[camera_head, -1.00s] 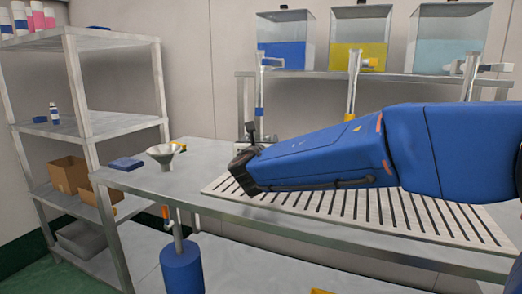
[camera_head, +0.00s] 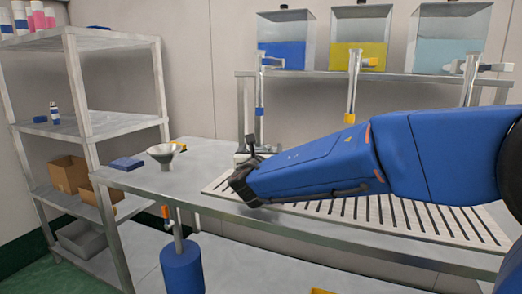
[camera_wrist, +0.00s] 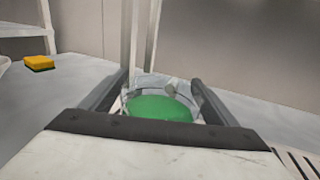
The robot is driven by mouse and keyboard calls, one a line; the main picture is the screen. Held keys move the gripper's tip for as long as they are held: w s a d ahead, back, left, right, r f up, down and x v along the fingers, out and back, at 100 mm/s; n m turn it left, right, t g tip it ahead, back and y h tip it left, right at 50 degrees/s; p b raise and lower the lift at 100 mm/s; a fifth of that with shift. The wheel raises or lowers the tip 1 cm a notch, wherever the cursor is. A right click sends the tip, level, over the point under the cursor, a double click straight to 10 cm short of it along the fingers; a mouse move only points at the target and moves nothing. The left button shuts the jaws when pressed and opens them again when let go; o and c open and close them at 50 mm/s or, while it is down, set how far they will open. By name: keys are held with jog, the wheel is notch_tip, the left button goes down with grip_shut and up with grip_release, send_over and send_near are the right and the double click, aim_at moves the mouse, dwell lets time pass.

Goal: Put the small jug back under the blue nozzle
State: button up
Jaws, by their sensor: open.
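The small jug (camera_wrist: 160,104) is clear-walled with green contents, and sits between my two fingers in the wrist view. In the head view only a pale bit of it shows behind my gripper, so its base is hidden. My gripper (camera_wrist: 164,88) is open, with one finger on each side of the jug; I cannot tell whether they touch it. In the head view my gripper (camera_head: 250,152) is over the left end of the slatted grate.
A metal funnel (camera_head: 164,155) and a blue block (camera_head: 127,164) are on the table left of my gripper. A yellow sponge (camera_wrist: 39,62) shows in the wrist view. The yellow nozzle (camera_head: 350,117) stands to the right. Bare tabletop (camera_head: 190,182) lies left of the grate.

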jog(key=shift+s+r, duration=0.1)
jog(key=shift+r, duration=0.05)
jog(key=s, duration=1.1)
jog(key=shift+s+a, duration=0.2)
jog(key=shift+s, duration=0.25)
